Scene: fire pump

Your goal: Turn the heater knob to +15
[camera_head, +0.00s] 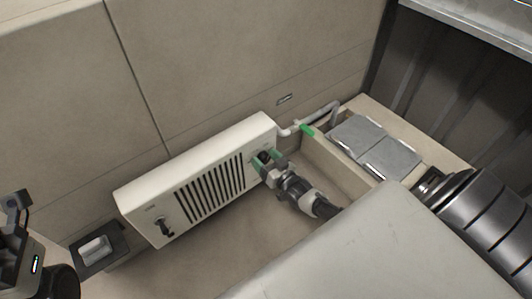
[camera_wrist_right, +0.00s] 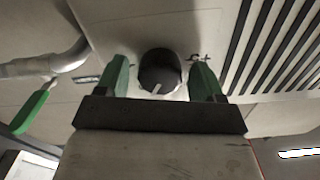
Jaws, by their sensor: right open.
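The heater (camera_head: 212,168) is a long white box with a dark slatted grille, low along the wall. Its round black knob (camera_head: 263,156) is at the right end of the front face. In the right wrist view the knob (camera_wrist_right: 160,70) has a pale pointer mark at its lower edge; scale markings beside it are too small to read. My right gripper (camera_head: 267,161) is in front of the knob, its green fingers open on either side, with visible gaps in the wrist view (camera_wrist_right: 160,66). Part of my left gripper (camera_head: 18,232) shows at the left edge, away from the heater.
A dark handle (camera_head: 163,226) is on the heater's left end. A pipe (camera_head: 318,115) with a green lever (camera_head: 307,129) leaves the right end. Grey lids (camera_head: 357,136) lie on a beige box at right. A dark wall box (camera_head: 98,251) is at lower left.

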